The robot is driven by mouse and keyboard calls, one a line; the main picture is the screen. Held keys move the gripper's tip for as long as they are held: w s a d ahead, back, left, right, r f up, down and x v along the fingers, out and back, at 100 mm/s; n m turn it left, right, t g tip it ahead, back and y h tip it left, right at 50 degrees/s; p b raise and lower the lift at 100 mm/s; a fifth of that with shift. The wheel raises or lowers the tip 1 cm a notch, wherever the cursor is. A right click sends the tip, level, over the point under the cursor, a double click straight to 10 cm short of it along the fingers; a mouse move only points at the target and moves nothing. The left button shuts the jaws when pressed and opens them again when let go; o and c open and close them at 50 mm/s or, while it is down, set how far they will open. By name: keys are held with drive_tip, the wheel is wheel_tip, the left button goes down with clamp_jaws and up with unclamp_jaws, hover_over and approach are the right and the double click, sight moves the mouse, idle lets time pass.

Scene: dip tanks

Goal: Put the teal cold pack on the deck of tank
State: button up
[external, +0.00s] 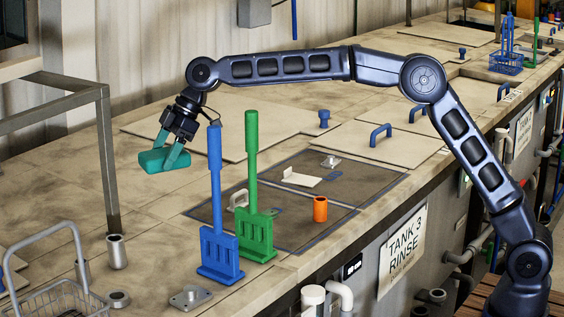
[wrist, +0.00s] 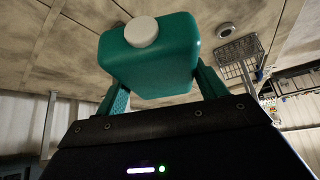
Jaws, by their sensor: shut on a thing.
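The teal cold pack (external: 160,160) is a rounded block held in my gripper (external: 176,150), raised above the left part of the tank deck (external: 135,200) in the external view. In the wrist view the teal cold pack (wrist: 150,65) shows a white round cap, and the teal fingers of my gripper (wrist: 160,88) are shut on its two sides. The deck under it is a stained, pale surface. The gap between pack and deck is hard to judge.
A blue paddle (external: 215,210) and a green paddle (external: 252,190) stand upright right of my gripper. An orange cup (external: 320,209) stands near dark inset lids (external: 335,190). A grey frame (external: 108,160) and a wire basket (external: 60,300) are at left. Bare deck lies around the pack.

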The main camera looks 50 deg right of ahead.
sight(159, 156)
drive_tip(key=a, duration=0.2)
drive_tip(key=shift+s+a+f+n, duration=0.2)
drive_tip(key=shift+a+n, duration=0.1)
drive_tip(key=shift+a, duration=0.1)
drive_tip(key=shift+a+f, duration=0.15)
drive_tip(key=shift+f, duration=0.15)
wheel_tip(159, 156, down, 19)
drive_tip(key=shift+f, duration=0.1)
drive_tip(key=shift+f, duration=0.15)
drive_tip(key=o, duration=1.2)
drive_tip(key=v, duration=1.2)
drive_tip(key=shift+w, duration=0.1)
drive_tip(key=shift+r, duration=0.2)
